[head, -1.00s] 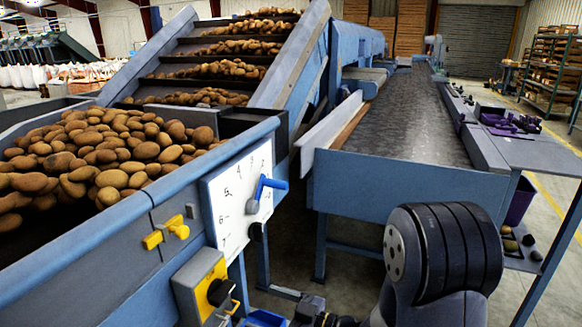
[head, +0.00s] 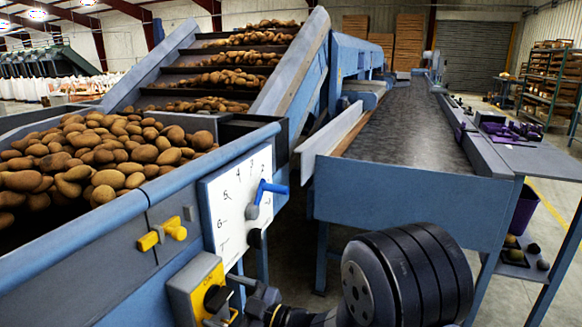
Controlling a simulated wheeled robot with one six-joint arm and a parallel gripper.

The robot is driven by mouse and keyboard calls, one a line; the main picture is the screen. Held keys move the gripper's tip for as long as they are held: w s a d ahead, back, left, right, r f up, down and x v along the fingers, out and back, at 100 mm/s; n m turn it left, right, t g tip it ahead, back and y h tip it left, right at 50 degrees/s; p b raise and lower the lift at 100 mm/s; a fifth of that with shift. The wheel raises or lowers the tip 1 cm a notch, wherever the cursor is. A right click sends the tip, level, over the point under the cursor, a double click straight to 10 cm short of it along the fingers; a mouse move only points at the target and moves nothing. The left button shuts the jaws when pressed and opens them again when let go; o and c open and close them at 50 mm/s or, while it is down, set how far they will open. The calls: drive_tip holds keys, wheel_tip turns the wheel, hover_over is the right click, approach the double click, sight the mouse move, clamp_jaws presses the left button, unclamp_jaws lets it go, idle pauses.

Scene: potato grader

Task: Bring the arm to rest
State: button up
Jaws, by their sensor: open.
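My gripper (head: 238,292) shows small and dark at the bottom of the head view, just right of the yellow switch box. Its jaws are open, with nothing seen between them. Whether it touches the box cannot be told. My dark, ribbed arm joint (head: 408,280) fills the bottom middle, in front of the blue conveyor frame. The rest of my arm is cut off by the lower edge.
The yellow switch box (head: 198,285) with a black knob is close to my gripper. Above it are a white dial plate (head: 228,215) with a blue lever (head: 264,193) and a potato hopper (head: 110,222). The grading table (head: 410,125) stands right, a purple bin (head: 524,210) beyond.

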drive_tip(key=n+b, duration=0.4)
drive_tip(key=n, duration=0.3)
drive_tip(key=shift+f, duration=0.15)
drive_tip(key=n+b, duration=0.1)
drive_tip(key=n, duration=0.2)
drive_tip(key=shift+n+b, duration=0.3)
drive_tip(key=shift+b, duration=0.1)
drive_tip(key=shift+n+b, duration=0.5)
drive_tip(key=shift+n, duration=1)
